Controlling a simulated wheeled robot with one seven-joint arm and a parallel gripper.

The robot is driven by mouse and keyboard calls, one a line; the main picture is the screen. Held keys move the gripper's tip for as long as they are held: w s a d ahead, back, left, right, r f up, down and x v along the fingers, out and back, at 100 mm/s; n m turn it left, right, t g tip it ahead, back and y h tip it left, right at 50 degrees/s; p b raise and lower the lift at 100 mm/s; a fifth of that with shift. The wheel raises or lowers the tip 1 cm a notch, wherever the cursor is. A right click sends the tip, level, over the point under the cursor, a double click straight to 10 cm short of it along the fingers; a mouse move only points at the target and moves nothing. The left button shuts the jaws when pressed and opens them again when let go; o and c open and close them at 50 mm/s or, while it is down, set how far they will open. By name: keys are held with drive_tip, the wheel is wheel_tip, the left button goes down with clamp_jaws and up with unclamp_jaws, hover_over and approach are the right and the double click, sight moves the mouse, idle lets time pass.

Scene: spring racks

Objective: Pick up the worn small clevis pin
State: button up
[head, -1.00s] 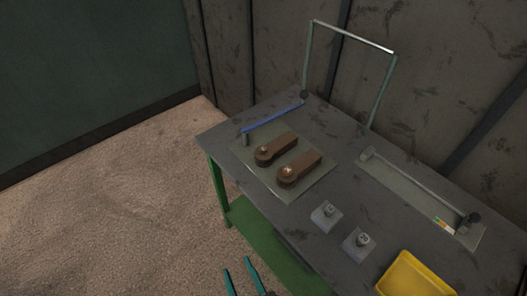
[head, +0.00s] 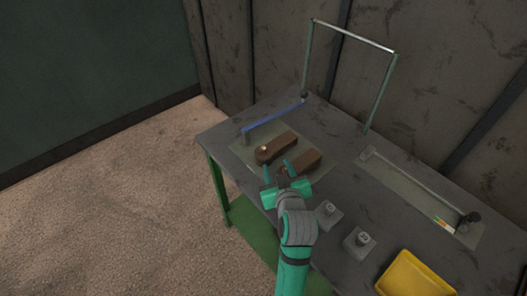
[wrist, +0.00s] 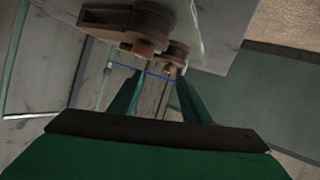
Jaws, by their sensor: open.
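Two brown clevis blocks lie on a pale mat on the table, the left one (head: 277,147) and the right one (head: 308,163). A small light pin head (head: 264,148) shows at the left block's rounded end. The right block's pin end is hidden by my gripper (head: 279,168) in the head view. My gripper is open and empty, with its teal fingers over the right block's near end. In the wrist view, the nearer block (wrist: 115,17) carries a pin (wrist: 142,48) ahead of the fingers, and a smaller-looking pin (wrist: 170,70) shows farther off. I cannot tell which pin is worn.
A yellow tray (head: 418,275) is at the right front. A blue bar (head: 272,118), a tall frame (head: 309,60) and a long rail (head: 412,181) stand around the mat.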

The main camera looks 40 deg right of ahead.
sight(264, 149)
drive_tip(key=w+y, duration=0.1)
drive_tip(key=w, duration=0.2)
drive_tip(key=w+d+f, duration=0.1)
drive_tip(key=w, duration=0.2)
drive_tip(key=w+d+f+y, duration=0.1)
drive_tip(key=w, duration=0.2)
drive_tip(key=shift+w+d+f+y, duration=0.15)
drive_tip(key=shift+w+d+y, duration=0.1)
drive_tip(key=shift+w+y, duration=0.05)
drive_tip(key=shift+w+d+f, duration=0.2)
drive_tip(key=shift+w+d, duration=0.05)
drive_tip(key=shift+w+a, duration=0.1)
clamp_jaws()
